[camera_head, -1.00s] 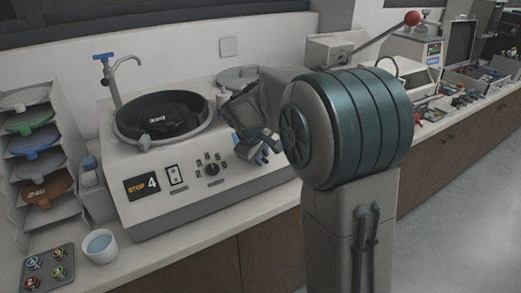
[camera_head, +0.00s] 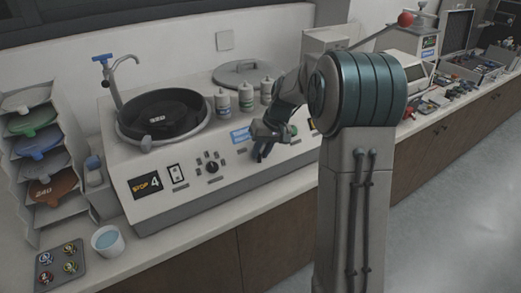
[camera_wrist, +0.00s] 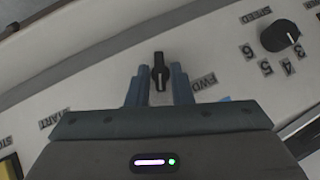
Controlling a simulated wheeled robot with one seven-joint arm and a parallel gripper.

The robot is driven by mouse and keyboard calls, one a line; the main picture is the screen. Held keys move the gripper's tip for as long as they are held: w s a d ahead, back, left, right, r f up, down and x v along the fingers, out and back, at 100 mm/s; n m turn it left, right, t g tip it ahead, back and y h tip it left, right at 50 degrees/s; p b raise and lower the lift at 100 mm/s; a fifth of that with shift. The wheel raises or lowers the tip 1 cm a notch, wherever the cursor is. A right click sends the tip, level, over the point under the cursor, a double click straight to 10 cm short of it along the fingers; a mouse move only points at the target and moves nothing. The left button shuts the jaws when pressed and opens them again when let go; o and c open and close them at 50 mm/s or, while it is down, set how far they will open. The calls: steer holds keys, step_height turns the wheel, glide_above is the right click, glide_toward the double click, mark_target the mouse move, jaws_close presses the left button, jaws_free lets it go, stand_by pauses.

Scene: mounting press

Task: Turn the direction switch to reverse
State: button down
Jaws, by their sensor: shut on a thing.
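The direction switch (camera_wrist: 160,66) is a small black lever knob with a white line, on the pale panel of the polishing machine (camera_head: 150,215). In the wrist view its white line points down the picture, toward my gripper. The label FWD (camera_wrist: 204,82) is to its right; no reverse label is readable. My gripper (camera_wrist: 158,79) has its two blue fingers on either side of the knob and is shut on it. In the head view my gripper (camera_head: 262,150) is at the right part of the sloped panel, and it hides the switch there.
The numbered speed dial (camera_wrist: 280,35) is at upper right in the wrist view; a START label (camera_wrist: 54,118) is at lower left. In the head view, bottles (camera_head: 246,97) stand behind my gripper. A green button (camera_head: 293,130) is close to its right.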

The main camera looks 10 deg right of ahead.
steer(key=m+y, duration=0.1)
steer(key=m+y+b, duration=0.1)
steer(key=m+y, duration=0.1)
steer(key=shift+d+f, duration=0.1)
steer(key=shift+d, duration=0.3)
stand_by(0.3)
steer(key=c, duration=1.5)
jaws_free()
steer(key=b+v, duration=0.1)
steer(key=v, duration=1.2)
steer(key=shift+s+d, duration=0.2)
steer(key=shift+d, duration=0.3)
